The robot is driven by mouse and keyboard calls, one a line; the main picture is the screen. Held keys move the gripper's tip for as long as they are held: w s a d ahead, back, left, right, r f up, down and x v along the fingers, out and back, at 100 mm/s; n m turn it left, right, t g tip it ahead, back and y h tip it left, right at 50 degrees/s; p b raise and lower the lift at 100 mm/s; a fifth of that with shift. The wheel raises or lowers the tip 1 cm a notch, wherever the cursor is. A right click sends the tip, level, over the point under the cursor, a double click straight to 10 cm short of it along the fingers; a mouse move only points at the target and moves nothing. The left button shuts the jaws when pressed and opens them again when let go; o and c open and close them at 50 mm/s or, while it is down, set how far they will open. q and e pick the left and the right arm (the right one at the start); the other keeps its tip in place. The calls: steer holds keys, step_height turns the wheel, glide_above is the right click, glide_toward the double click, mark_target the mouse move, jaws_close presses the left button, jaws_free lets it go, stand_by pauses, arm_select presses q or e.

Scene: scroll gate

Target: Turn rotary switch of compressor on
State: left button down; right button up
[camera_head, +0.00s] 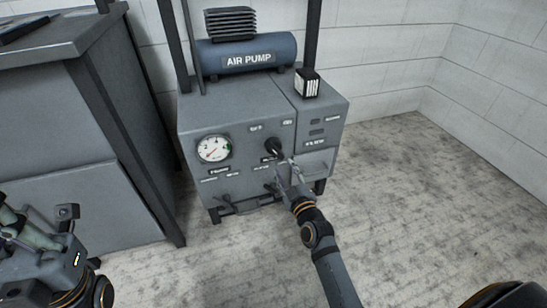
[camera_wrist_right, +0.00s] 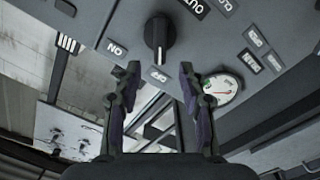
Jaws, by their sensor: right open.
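The compressor (camera_head: 240,110) is a grey cabinet with a blue tank marked AIR PUMP on top. Its black rotary switch (camera_head: 272,147) is on the front panel, partly behind my right gripper (camera_head: 284,170). In the right wrist view the switch (camera_wrist_right: 158,35) is a round knob with a raised bar and a white mark at the bar's lower end, toward a small label below it. Another label (camera_wrist_right: 117,48) sits to its left. My right gripper (camera_wrist_right: 158,80) is open, its fingertips just below the knob, with nothing between them.
A round gauge (camera_head: 213,149) is left of the switch, and a black-and-white box (camera_head: 307,83) stands on the cabinet top. A dark grey workbench (camera_head: 60,130) stands left of the compressor. The concrete floor (camera_head: 410,200) to the right is clear.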

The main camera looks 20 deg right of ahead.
mark_target(276, 153)
steer(key=w, duration=0.9)
steer(key=shift+w+a, duration=0.15)
steer(key=shift+w, duration=0.05)
steer(key=shift+c, duration=0.3)
jaws_close()
